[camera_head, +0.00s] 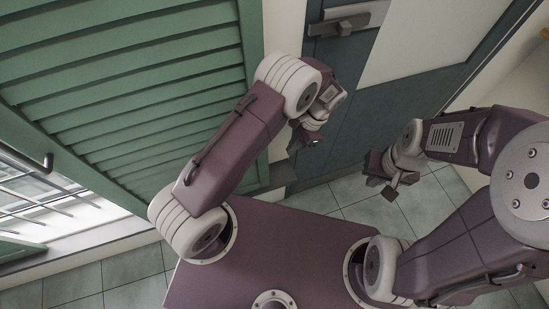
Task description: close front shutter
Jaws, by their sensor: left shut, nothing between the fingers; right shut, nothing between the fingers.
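A green louvred shutter panel (130,85) fills the upper left of the view and stands open, swung out from the window. A small part of another green panel (18,248) shows at the lower left edge. A hooked metal handle (42,163) sits on the near edge of the large panel. My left gripper (312,142) is shut and empty, to the right of the shutter's right frame and apart from it. My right gripper (391,192) is shut and empty, over the floor further right.
The window (55,200) has a metal grille and a pale sill at the left. A dark grey-blue door (360,125) with a latch (345,25) stands at the back. Tiled floor (350,200) is clear between my arms and the door.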

